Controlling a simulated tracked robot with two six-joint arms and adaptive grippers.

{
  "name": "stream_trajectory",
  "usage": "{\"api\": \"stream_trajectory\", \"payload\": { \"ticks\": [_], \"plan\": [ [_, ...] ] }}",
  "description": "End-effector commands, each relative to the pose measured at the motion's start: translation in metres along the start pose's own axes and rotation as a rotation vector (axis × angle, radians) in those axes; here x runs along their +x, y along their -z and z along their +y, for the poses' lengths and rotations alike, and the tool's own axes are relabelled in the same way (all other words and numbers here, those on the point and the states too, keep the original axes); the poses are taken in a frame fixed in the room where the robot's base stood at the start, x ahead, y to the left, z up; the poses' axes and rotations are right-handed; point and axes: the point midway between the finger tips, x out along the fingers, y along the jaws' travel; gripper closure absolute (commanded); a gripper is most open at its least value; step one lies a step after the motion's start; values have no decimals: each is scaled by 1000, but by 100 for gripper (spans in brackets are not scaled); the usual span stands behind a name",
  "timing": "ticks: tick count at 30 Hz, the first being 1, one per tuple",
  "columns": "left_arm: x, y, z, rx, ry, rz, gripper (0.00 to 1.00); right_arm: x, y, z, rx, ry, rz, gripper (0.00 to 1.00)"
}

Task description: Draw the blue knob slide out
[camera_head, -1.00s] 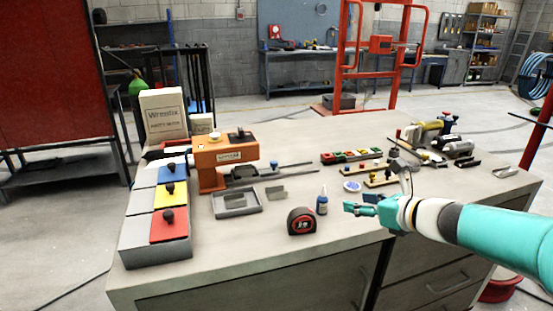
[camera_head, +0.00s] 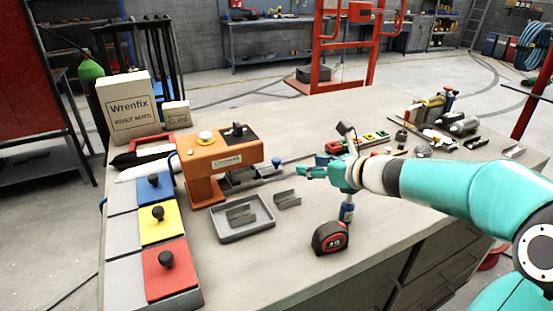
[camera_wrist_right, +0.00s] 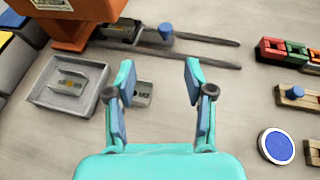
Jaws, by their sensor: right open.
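The slide (camera_head: 238,181) is a dark grey piece on grey rails under the orange press (camera_head: 222,153). Its blue knob (camera_head: 277,162) stands at its right end; in the wrist view the blue knob (camera_wrist_right: 166,29) lies ahead of my fingertips, apart from them. My right gripper (camera_head: 308,171) hangs over the table to the right of the knob. It is open, with nothing between its fingers (camera_wrist_right: 159,72). My left gripper is not in view.
A grey tray (camera_head: 240,235) holding a metal bracket is in front of the press, with another bracket (camera_head: 287,200) beside it. A tape measure (camera_head: 330,238) and blue bottle (camera_head: 347,208) stand nearer my right arm. Boxes with coloured lids (camera_head: 170,266) line the left.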

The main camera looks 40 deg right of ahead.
Motion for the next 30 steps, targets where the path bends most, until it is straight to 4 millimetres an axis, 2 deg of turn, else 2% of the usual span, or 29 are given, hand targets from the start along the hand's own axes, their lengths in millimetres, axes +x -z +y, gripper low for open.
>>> {"api": "stream_trajectory", "payload": {
  "ticks": [5, 18, 24, 30],
  "plan": [
    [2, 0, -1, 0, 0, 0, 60, 25, 4, -7, 8, 12, 3, 47],
    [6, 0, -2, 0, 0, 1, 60, 115, 5, -12, 10, 20, 3, 47],
    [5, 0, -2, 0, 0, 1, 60, 138, 4, -13, 10, 21, 2, 47],
    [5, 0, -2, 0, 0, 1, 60, 146, 5, -13, 9, 23, 2, 47]
  ]
}}
